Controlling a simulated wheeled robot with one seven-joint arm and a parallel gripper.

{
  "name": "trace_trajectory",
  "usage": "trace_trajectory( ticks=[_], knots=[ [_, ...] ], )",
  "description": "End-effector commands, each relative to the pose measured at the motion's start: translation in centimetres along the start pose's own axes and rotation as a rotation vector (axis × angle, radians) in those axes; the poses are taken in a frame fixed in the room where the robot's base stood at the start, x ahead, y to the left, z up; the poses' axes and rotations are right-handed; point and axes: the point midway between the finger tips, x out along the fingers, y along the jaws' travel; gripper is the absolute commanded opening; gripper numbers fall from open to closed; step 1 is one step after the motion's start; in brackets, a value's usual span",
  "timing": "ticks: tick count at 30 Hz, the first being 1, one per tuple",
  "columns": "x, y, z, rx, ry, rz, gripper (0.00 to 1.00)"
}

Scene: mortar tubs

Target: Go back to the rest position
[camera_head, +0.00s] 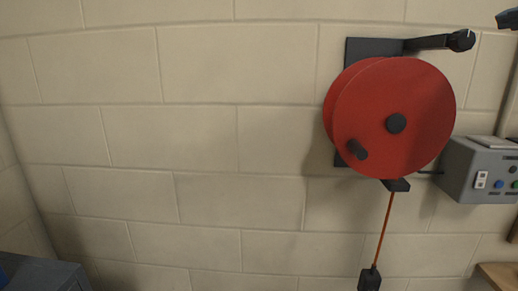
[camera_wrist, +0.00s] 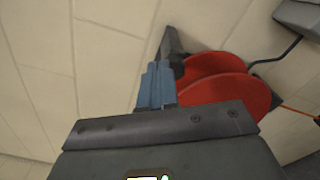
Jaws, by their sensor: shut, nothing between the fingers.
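My gripper (camera_wrist: 157,70) shows in the wrist view as two blue-grey fingers side by side, shut and empty. Behind and to the right of the fingers in that view is a red reel (camera_wrist: 222,92), partly hidden by my gripper's body. In the head view the red reel (camera_head: 425,110) hangs on the wall at the right, with a dark crank knob and a dark bracket arm at its top. The gap between fingers and reel cannot be judged.
An orange cord (camera_head: 384,228) hangs from the reel to a black plug block (camera_head: 370,279). A grey control box (camera_head: 478,170) with buttons is on the wall at right. A wooden edge (camera_head: 500,274) and a dark grey box (camera_head: 42,274) sit low. The left wall (camera_head: 120,130) is bare.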

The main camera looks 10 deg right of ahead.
Motion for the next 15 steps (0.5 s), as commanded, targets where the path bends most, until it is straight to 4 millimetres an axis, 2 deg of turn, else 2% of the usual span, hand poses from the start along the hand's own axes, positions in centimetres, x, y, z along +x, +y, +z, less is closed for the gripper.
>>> trace_trajectory(
  ticks=[5, 15],
  knots=[
    [-1.11, -0.02, 0.10, 0.001, -0.003, 0.000, 0.00],
    [-1.06, -0.17, -0.12, 0.015, 0.001, 0.003, 0.00]
  ],
)
